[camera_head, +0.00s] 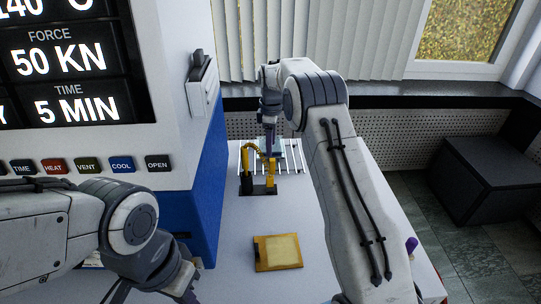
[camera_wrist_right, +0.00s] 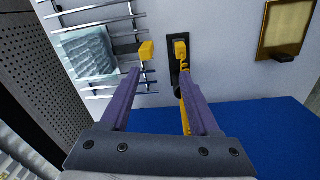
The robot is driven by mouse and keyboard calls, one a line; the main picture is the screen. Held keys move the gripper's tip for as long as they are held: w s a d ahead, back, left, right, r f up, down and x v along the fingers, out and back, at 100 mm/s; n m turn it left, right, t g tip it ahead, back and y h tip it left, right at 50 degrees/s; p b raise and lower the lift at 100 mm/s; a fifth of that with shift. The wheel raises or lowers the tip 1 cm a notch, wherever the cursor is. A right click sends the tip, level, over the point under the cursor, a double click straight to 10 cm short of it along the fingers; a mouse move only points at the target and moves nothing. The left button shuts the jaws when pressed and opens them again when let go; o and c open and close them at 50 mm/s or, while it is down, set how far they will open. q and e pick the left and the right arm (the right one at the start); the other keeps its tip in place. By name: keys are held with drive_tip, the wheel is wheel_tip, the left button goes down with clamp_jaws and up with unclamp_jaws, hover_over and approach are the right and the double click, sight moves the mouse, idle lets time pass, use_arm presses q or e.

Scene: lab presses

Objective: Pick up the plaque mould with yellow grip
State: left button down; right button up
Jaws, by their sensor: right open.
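A gold-yellow framed plate (camera_head: 278,252) lies flat near the front of the white bench. The right wrist view shows it at upper right (camera_wrist_right: 287,28), with a small dark grip on one edge. A pale bluish plaque (camera_wrist_right: 89,51) lies on a metal rod rack. My right gripper (camera_wrist_right: 164,52) is open and empty, pointing down above the bench. My left gripper (camera_head: 184,290) is partly cut off at the bottom of the head view.
The blue and white press (camera_head: 205,190) borders the bench on the left. Bench around the framed plate is clear.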

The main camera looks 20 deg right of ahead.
sight(272, 159)
drive_tip(key=shift+w+d+f+n, duration=0.35)
drive_tip(key=shift+w+f+n, duration=0.1)
drive_tip(key=shift+w+n, duration=0.15)
drive_tip(key=shift+w+d+f+n, duration=0.3)
drive_tip(key=shift+w+f+n, duration=0.1)
drive_tip(key=shift+w+n, duration=0.2)
drive_tip(key=shift+f, duration=0.25)
wheel_tip(272, 159, down, 5)
drive_tip(key=shift+r, duration=0.1)
wheel_tip(272, 159, down, 5)
drive_tip(key=shift+w+f+p, duration=0.1)
drive_tip(key=shift+p, duration=0.8)
drive_tip(key=shift+c, duration=0.3)
clamp_jaws()
drive_tip(key=shift+w+d, duration=0.1)
